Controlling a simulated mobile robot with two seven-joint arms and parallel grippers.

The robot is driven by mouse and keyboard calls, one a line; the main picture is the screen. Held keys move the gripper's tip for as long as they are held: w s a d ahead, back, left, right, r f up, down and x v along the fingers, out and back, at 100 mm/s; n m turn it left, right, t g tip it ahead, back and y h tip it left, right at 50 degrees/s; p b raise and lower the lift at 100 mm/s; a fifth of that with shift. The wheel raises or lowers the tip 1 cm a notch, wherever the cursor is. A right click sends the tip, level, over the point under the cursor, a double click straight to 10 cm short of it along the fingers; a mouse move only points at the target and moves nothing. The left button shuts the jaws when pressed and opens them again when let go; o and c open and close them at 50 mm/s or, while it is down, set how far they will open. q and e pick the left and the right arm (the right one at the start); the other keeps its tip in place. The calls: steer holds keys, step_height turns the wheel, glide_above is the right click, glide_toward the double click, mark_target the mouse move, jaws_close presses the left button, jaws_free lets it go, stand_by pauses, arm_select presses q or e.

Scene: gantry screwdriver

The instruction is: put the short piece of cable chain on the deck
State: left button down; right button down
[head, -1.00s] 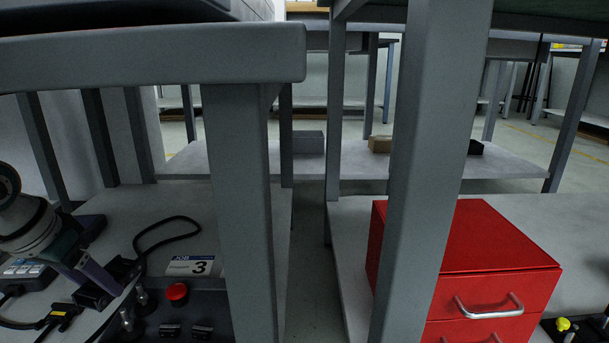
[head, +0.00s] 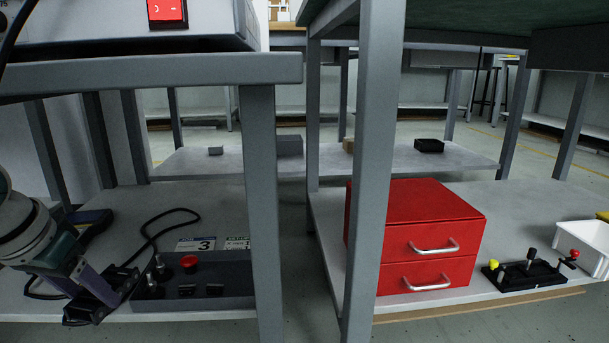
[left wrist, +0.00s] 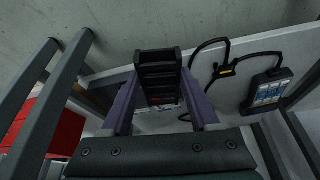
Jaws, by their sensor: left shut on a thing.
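My left gripper (head: 100,290) comes in at the lower left of the head view, pointing down and to the right over the left bench's lower shelf. In the left wrist view its two purple fingers (left wrist: 160,108) are closed on the short piece of cable chain (left wrist: 160,72), a black, ladder-like strip that sticks out past the fingertips. In the head view the chain is hard to tell from the dark things around the fingers. I cannot tell which surface is the deck. My right gripper is not in view.
A black control box (head: 192,292) with a red button and a black cable (head: 165,218) lie on the left lower shelf. Grey bench legs (head: 264,215) stand close. A red drawer cabinet (head: 432,245), a lever panel (head: 523,274) and a white bin (head: 585,243) are on the right shelf.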

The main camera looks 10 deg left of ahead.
arm_select(q)
steer(key=d+r, duration=0.6)
steer(key=d, duration=0.3)
steer(key=s+d+r+p, duration=0.1)
steer(key=s+d+r, duration=0.35)
steer(key=r, duration=0.45)
steer(key=s+d+r, duration=0.4)
steer(key=s+r, duration=0.2)
steer(key=r, duration=0.2)
step_height(320, 180, up, 110)
steer(key=p, duration=11)
steer(key=shift+d+f, duration=0.15)
